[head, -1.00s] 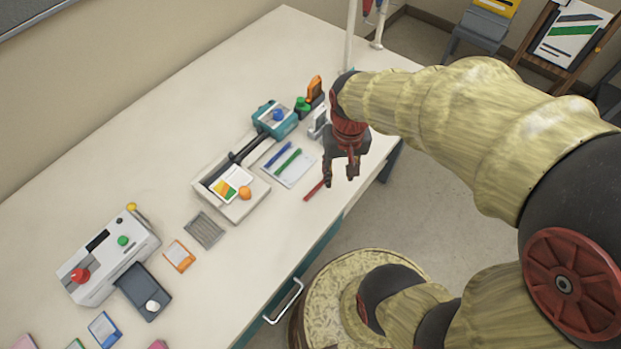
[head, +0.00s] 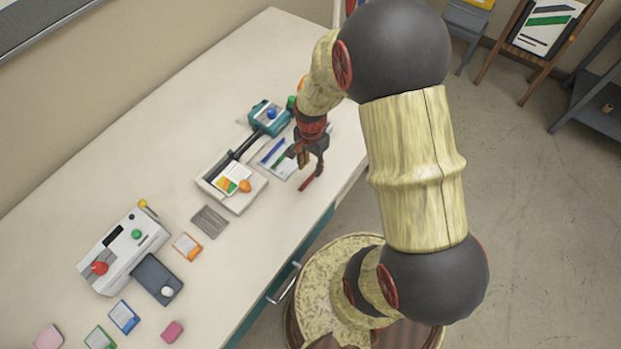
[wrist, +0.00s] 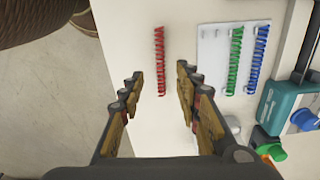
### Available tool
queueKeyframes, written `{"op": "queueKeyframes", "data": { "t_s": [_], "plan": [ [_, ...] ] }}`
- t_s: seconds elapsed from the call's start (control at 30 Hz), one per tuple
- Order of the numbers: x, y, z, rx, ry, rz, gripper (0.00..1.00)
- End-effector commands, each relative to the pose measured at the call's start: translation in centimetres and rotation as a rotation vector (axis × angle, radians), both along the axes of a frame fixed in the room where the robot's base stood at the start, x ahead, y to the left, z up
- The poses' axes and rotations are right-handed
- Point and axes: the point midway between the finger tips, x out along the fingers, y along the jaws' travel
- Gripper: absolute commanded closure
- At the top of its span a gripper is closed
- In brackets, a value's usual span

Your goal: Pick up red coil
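The red coil (wrist: 160,62) lies on the bare table, near its edge, in the wrist view. In the head view the red coil (head: 306,184) shows as a short red stick just below my gripper (head: 307,160). In the wrist view my gripper (wrist: 158,85) is open, with its fingers spread to either side. The coil lies in line with the gap between the fingertips. No contact with the coil shows. The green coil (wrist: 234,62) and the blue coil (wrist: 258,60) lie to the right on a white sheet (wrist: 210,75).
A teal device (wrist: 283,108) with coloured knobs stands close on the right in the wrist view. A paper trimmer (head: 240,200) and a white machine (head: 125,250) with red and green knobs stand further left in the head view. The table's edge is close to the red coil.

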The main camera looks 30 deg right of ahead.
Motion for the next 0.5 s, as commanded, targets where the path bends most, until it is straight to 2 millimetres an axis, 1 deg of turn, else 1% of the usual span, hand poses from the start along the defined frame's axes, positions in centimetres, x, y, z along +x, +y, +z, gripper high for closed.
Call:
{"op": "queueKeyframes", "data": {
  "t_s": [0.03,0.27,0.5],
  "plan": [
    [-0.1,0.0,-0.7,0.001,0.003,0.0,0.67],
    [0.0,-0.1,-2.5,0.0,0.002,0.002,0.67],
    [0.1,-0.2,-5.9,0.0,0.002,0.002,0.67]
  ]
}}
